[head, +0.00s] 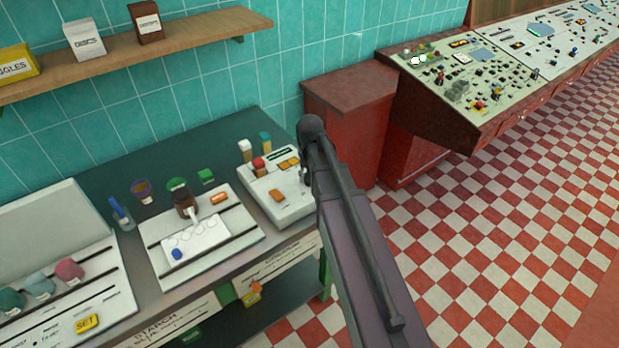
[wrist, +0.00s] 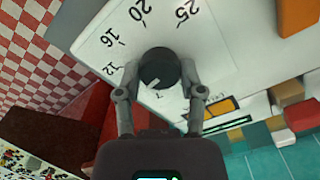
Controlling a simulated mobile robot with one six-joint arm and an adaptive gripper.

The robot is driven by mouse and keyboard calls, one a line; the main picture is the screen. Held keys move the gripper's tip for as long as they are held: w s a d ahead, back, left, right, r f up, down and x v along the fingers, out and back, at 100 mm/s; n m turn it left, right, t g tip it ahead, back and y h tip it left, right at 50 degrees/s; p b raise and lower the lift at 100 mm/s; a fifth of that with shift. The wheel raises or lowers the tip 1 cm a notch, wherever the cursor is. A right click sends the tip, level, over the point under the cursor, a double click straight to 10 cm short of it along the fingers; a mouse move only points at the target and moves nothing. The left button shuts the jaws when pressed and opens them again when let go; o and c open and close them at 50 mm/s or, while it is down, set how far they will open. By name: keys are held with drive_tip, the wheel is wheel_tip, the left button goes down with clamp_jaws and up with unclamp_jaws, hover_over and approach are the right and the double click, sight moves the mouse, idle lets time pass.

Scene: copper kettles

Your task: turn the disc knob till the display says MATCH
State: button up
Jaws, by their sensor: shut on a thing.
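The disc knob (wrist: 158,62) is a dark round cap on the face of a white device (wrist: 221,45), with a pale pointer mark at its edge. A printed scale beside it reads 12, 16, 20 and 25. The mark lies away from these numbers, on the gripper's side. My gripper (wrist: 159,77) is shut on the knob, one finger at each side. A dark display strip (wrist: 228,125) with green text sits beside amber panels; its text is too small to read. In the head view the device (head: 290,211) stands at the bench's right end, and my arm hides the knob.
Red, white and teal-topped blocks stand at the device's back, including a red-topped one (head: 259,166). A white tray (head: 244,238) with a dark bottle lies left of it. A red cabinet (head: 350,105) stands right of the bench. A shelf (head: 190,40) hangs above.

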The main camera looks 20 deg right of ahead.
drive_tip(key=o, duration=1.2)
drive_tip(key=shift+c, duration=0.2)
drive_tip(key=shift+n, duration=0.5)
drive_tip(key=n, duration=0.6)
drive_tip(key=shift+n, duration=0.4)
wheel_tip(320, 180, up, 14)
drive_tip(key=p, duration=1.4)
drive_tip(key=s+a+f+m+b, duration=0.2)
drive_tip(key=s+a+f+b, duration=0.1)
drive_tip(key=s, duration=0.3)
drive_tip(key=s+a+f+m+b, duration=0.2)
drive_tip(key=s+a, duration=0.1)
drive_tip(key=s, duration=0.4)
drive_tip(key=w+r+n+p, duration=0.1)
drive_tip(key=w+r+p, duration=0.2)
drive_tip(key=w, duration=0.7)
drive_tip(key=w+r+n+p, duration=0.1)
drive_tip(key=w+r+p, duration=0.2)
drive_tip(key=w, duration=0.6)
drive_tip(key=w+r+n+p, duration=0.1)
drive_tip(key=w+r+p, duration=0.1)
drive_tip(key=w, duration=0.8)
drive_tip(key=shift+w+d+r+p, duration=0.15)
drive_tip(key=shift+w+r+p, duration=0.15)
drive_tip(key=shift+r+p, duration=0.1)
